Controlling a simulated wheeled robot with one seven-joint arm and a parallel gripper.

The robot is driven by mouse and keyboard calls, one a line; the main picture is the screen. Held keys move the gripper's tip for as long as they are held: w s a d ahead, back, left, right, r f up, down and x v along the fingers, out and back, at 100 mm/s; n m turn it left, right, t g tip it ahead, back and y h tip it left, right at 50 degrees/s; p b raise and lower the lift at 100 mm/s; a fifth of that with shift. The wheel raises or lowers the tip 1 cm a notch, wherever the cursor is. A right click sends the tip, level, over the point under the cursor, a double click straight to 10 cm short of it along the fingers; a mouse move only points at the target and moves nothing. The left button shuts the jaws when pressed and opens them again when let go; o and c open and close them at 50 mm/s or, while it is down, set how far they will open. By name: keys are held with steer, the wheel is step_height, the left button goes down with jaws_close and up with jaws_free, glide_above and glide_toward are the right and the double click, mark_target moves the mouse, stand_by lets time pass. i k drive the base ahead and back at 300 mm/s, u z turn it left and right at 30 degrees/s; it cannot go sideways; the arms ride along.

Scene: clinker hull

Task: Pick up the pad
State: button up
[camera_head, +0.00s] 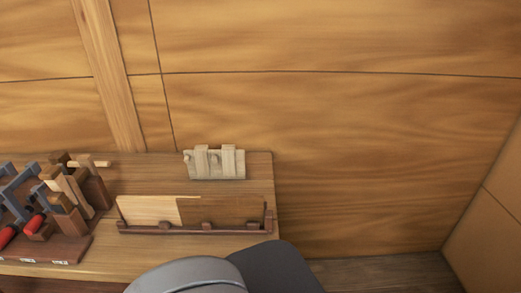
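I cannot tell for sure which thing is the pad. On the wooden bench (140,170), a pale wooden piece with two upright slats (230,172) stands near the back right. In front of it, a long low dark-wood holder (165,231) bears upright thin boards, a light one (150,209) at left and a browner one (225,210) at right. My gripper is not in view. A grey rounded part of mine and a dark part beside it cover the bench's front edge at the bottom middle.
A dark rack (70,248) at the left holds several wooden blocks, grey metal clamps and red-handled tools. A plank wall with a vertical rib (108,75) rises behind the bench. Bare plank floor (390,273) lies to the right, closed off by a side wall (490,220).

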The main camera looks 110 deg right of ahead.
mark_target(227, 155)
steer(key=k, duration=0.4)
steer(key=z, duration=1.2)
steer(key=i, duration=0.5)
steer(key=u, duration=0.05)
